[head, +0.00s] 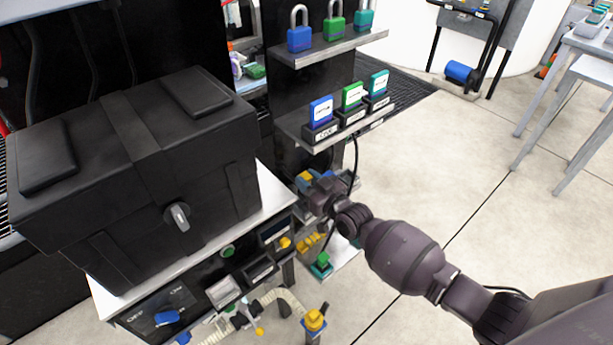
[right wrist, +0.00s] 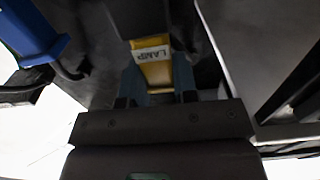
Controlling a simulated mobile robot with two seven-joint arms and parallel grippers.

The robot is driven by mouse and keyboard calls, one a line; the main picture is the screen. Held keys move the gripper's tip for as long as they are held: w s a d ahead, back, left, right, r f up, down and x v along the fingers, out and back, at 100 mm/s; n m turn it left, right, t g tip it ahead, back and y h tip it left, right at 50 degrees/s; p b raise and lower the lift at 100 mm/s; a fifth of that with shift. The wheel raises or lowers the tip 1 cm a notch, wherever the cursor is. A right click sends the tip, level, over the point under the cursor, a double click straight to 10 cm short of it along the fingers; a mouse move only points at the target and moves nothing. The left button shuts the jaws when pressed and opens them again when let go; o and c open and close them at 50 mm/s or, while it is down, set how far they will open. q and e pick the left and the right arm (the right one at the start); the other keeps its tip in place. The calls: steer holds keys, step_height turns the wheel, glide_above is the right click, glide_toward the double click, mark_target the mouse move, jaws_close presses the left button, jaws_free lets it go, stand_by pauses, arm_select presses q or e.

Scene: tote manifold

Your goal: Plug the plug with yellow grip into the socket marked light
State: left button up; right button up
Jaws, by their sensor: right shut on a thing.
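My right gripper (head: 314,190) is at the side of the rack, below the shelf of upright tags. It is shut on the plug with yellow grip (head: 305,177). In the right wrist view the yellow grip (right wrist: 155,72) sits between the two fingers of the right gripper (right wrist: 158,88), with a white label that reads LAMP. The front end of the plug is dark and hard to make out. I cannot read a socket marked light in either view. My left gripper is not in view.
A black case (head: 130,170) stands on the bench left of my right arm. A shelf (head: 340,125) with blue, green and teal tags is above the gripper. A green-topped piece (head: 322,262) is below. A blue piece (right wrist: 32,30) with a cable is at left in the wrist view.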

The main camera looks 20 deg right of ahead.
steer(key=shift+f+b, duration=0.75)
steer(key=shift+f, duration=0.9)
steer(key=shift+f+b, duration=0.4)
steer(key=shift+f, duration=0.4)
steer(key=o, duration=1)
steer(key=p+v, duration=0.1)
steer(key=v, duration=0.9)
steer(key=shift+s+d+p, duration=0.15)
steer(key=shift+s+p, duration=0.15)
steer(key=shift+s, duration=0.1)
